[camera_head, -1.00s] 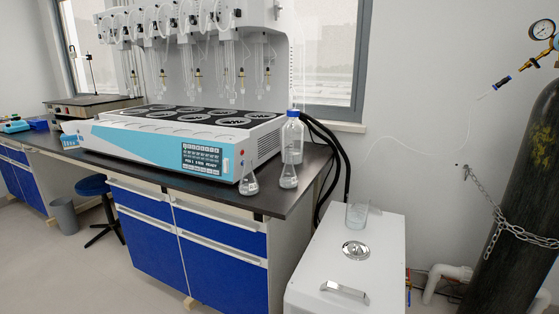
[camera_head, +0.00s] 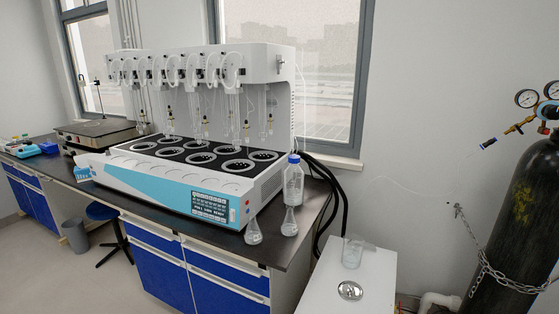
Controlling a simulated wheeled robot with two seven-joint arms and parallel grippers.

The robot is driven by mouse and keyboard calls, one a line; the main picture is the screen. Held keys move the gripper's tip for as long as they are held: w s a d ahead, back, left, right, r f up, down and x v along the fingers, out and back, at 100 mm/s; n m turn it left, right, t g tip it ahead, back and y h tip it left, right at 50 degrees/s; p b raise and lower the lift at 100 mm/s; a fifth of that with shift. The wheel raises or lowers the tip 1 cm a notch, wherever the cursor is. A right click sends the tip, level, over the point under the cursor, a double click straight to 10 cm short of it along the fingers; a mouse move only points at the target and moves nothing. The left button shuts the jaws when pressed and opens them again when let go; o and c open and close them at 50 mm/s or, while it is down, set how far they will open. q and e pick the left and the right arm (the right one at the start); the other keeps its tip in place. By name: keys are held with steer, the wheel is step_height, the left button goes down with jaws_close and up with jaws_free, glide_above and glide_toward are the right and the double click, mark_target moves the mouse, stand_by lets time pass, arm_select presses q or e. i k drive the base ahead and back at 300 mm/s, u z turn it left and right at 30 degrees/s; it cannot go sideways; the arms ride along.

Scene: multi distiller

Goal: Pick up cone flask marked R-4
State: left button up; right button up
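Two clear cone flasks stand upright on the dark bench top at the front right corner of the distiller. One cone flask (camera_head: 254,233) is nearer the front, and the other cone flask (camera_head: 290,222) is to its right, close in front of a bottle. Any markings on them are too small to read, so I cannot tell which is R-4. Neither of my grippers shows in the head view.
The white and blue distiller (camera_head: 200,170) fills much of the bench (camera_head: 282,257). A blue-capped bottle (camera_head: 293,182) stands behind the right flask. A glass beaker (camera_head: 352,252) sits on a white box (camera_head: 325,275). A chained gas cylinder (camera_head: 515,215) is at right.

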mark_target(289, 228)
steer(key=z, duration=0.25)
steer(key=k, duration=0.5)
steer(key=z, duration=1.55)
steer(key=i, duration=0.85)
steer(key=u, duration=0.45)
steer(key=i, duration=0.7)
steer(key=u, duration=0.65)
